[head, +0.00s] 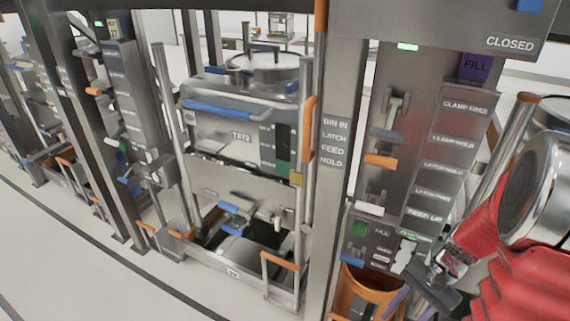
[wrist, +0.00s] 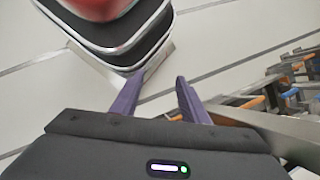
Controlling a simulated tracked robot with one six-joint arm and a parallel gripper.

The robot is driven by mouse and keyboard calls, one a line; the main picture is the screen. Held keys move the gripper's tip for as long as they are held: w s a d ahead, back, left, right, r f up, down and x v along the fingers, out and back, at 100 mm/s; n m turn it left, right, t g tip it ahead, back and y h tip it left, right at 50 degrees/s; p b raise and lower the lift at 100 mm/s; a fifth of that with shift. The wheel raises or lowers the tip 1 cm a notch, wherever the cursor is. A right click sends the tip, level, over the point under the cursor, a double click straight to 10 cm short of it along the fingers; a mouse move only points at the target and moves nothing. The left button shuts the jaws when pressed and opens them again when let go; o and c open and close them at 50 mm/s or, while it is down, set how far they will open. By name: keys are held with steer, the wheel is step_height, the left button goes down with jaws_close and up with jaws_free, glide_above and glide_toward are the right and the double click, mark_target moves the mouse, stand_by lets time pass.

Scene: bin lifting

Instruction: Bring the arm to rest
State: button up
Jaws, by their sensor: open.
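My gripper (head: 408,306) is at the lower right of the head view, at the end of my red-sleeved arm. It hangs low in front of the labelled control column, just right of an orange rounded holder (head: 362,284). In the wrist view the two purple fingers of my gripper (wrist: 157,88) stand apart with nothing between them. Pale floor shows behind them. In the head view the fingertips are partly cut off by the bottom edge, and I cannot tell whether they touch the holder.
A metal bin marked TB72 (head: 222,136) sits upright in the frame at the centre. The control column (head: 437,150) with orange, white and blue handles stands to its right. A sign reads CLOSED (head: 510,43). Open floor (head: 90,265) lies at the lower left.

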steer(key=s+a+r+n+t+h, duration=0.1)
steer(key=a+r+n+t+h, duration=0.1)
steer(key=a+r+n+t, duration=0.2)
steer(key=s+a+r+n+t+h, duration=0.2)
steer(key=a+r+n, duration=0.5)
steer(key=r, duration=1.2)
steer(key=a+t+h, duration=0.1)
steer(key=a, duration=0.2)
steer(key=shift+a+r+t, duration=0.15)
steer(key=shift+r+t, duration=0.25)
